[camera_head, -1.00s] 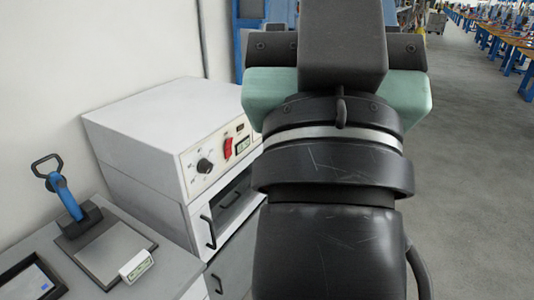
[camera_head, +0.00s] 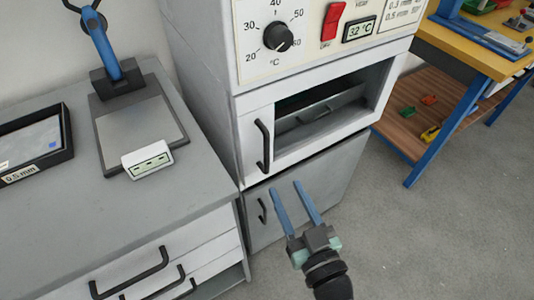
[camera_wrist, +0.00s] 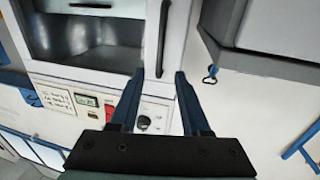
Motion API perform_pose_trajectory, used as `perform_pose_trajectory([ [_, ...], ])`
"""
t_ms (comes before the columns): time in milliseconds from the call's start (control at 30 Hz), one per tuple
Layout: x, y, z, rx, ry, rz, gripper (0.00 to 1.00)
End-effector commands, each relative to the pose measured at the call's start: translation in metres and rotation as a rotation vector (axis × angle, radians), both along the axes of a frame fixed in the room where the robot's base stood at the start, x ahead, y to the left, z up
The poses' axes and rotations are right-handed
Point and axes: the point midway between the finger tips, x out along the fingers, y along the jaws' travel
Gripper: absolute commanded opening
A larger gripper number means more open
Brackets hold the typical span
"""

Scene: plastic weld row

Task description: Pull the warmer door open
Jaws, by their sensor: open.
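The warmer (camera_head: 205,90) is a white box with a dial, a red switch and a 32 °C display. Its door (camera_head: 256,178) has a white frame, a dark window and a black upright handle (camera_head: 261,146) on the left side. The door looks shut. In the wrist view, the handle (camera_wrist: 163,38) lies beyond my fingertips, roughly in line with the gap between them. My gripper (camera_head: 287,186) has two blue fingers, open and empty, just below and right of the handle in the head view. The fingers also show in the wrist view (camera_wrist: 159,74), apart from the handle.
A grey cabinet (camera_head: 300,190) with a small black handle is below the warmer. A grey bench (camera_head: 75,210) with drawers is at the left, carrying a blue-handled tool (camera_head: 105,45) and a tray (camera_head: 66,130). A yellow-topped table (camera_head: 460,45) stands at the right. Grey floor (camera_head: 440,240) is clear.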

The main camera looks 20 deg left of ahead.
Motion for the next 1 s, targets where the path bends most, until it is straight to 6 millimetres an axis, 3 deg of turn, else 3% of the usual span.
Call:
perform_pose_trajectory([
  [500,0.075,0.066,0.004,0.001,-0.003,0.002,0.47],
  [700,0.09,0.078,0.003,-0.001,-0.002,0.001,0.47],
  [1000,0.092,0.08,0.002,-0.001,-0.002,0.0,0.47],
])
